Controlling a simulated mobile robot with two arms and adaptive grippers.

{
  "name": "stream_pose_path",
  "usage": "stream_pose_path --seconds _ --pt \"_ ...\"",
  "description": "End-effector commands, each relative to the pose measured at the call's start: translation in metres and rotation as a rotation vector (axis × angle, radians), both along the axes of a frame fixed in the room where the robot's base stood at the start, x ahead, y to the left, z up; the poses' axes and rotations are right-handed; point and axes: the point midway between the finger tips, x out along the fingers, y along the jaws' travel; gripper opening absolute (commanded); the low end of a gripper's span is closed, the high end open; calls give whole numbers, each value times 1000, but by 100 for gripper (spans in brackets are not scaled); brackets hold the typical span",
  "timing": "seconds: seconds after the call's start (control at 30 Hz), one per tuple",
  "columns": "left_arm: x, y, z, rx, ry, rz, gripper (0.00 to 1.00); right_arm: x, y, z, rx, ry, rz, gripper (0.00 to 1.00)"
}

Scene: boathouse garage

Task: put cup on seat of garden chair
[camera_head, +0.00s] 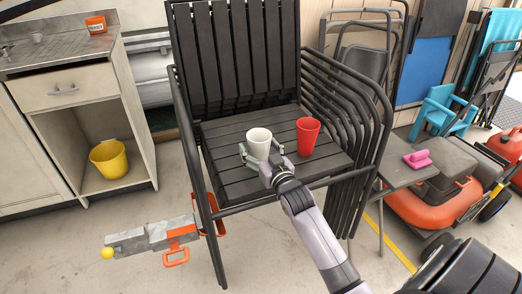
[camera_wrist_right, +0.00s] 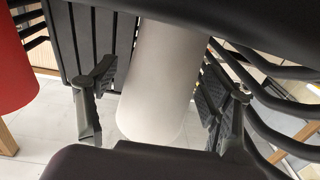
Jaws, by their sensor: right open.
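The garden chair is black and slatted, and its seat (camera_head: 225,172) shows in the middle of the head view. A white cup (camera_head: 259,139) stands upright on the seat, near its middle. A red cup (camera_head: 307,136) stands upright on the seat just to its right. My right gripper (camera_head: 261,152) is open at the white cup, one finger on each side. In the right wrist view the white cup (camera_wrist_right: 160,85) is between the open fingers, with visible gaps beside it. The red cup (camera_wrist_right: 14,62) shows at that view's left edge. My left gripper is not in view.
Chair armrests (camera_head: 345,95) rise in a stack at the right of the seat. A small grey table (camera_head: 397,172) with a pink object (camera_head: 417,159) stands to the right. A cabinet (camera_head: 70,100) with a yellow bucket (camera_head: 109,159) is at left. A grey tool (camera_head: 150,238) lies at lower left.

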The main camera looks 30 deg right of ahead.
Motion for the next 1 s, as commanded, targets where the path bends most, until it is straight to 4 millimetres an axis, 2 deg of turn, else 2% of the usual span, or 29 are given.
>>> stream_pose_path --seconds 0.17,0.5,0.63,0.8,1.0 --pt "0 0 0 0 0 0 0 -15 3 -1 0 2 0 73" --pt "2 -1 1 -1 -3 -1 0 -83 15 -1 0 2 0 73" --pt "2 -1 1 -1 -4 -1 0 -103 18 -1 1 2 0 73" --pt "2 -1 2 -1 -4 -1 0 -116 20 0 0 0 0 73" --pt "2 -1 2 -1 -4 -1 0 -118 20 0 0 0 0 73"
